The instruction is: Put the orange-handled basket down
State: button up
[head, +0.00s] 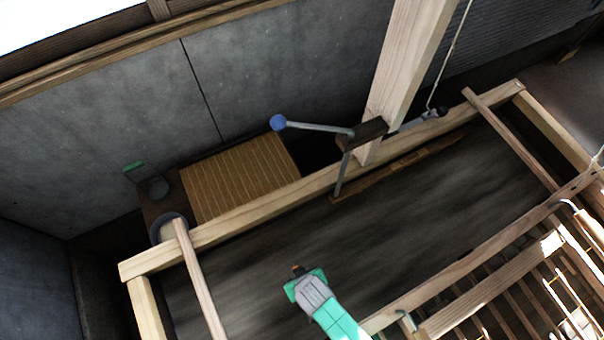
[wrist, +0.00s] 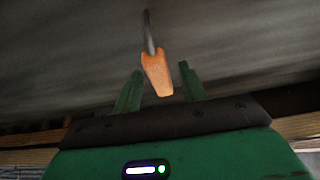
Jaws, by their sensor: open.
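The basket's body cannot be made out in either view.
A wooden frame (head: 240,222) surrounds the dark surface. A blue-knobbed lever (head: 278,123) and a thick upright beam (head: 405,70) stand at its far rail. A slatted wooden rack (head: 495,282) is at lower right. A ribbed tan panel (head: 240,177) lies behind.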

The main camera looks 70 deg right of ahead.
jog(key=p+v, duration=0.2)
jog(key=v, duration=0.9)
jog(key=shift+s+r, duration=0.2)
jog(key=shift+r, duration=0.15)
jog(key=shift+a, duration=0.15)
jog(key=w+d+r+n+t+h, duration=0.15)
jog(key=w+r+t, duration=0.25)
jog(key=w+r, duration=0.95)
jog(key=w+d+r+n+t, duration=0.15)
jog(key=w+r+t, duration=0.35)
jog(key=w+r, duration=0.85)
jog(key=w+a+r+n+t, duration=0.1)
jog(key=a+r+t, duration=0.15)
jog(key=r, duration=0.75)
jog(key=w+a+r+n+t, duration=0.1)
jog(key=a+r+t, duration=0.15)
jog(key=r, duration=0.85)
jog(key=s+a+r+n+t+y, duration=0.1)
jog(key=s+a+r+t, duration=0.1)
jog(key=r, duration=0.7)
jog(key=s+a+r+n+t+y, duration=0.1)
jog(key=s+a+r+t+y, duration=0.1)
jog(key=a+r, duration=0.3)
jog(key=s+a+r+n+t+y, duration=0.1)
jog(key=s+a+r+t, duration=0.2)
jog(key=r, duration=1)
jog(key=shift+s+a+r+n+t, duration=0.3)
jog(key=shift+s+a+n+t, duration=0.1)
jog(key=shift+s+a, duration=0.3)
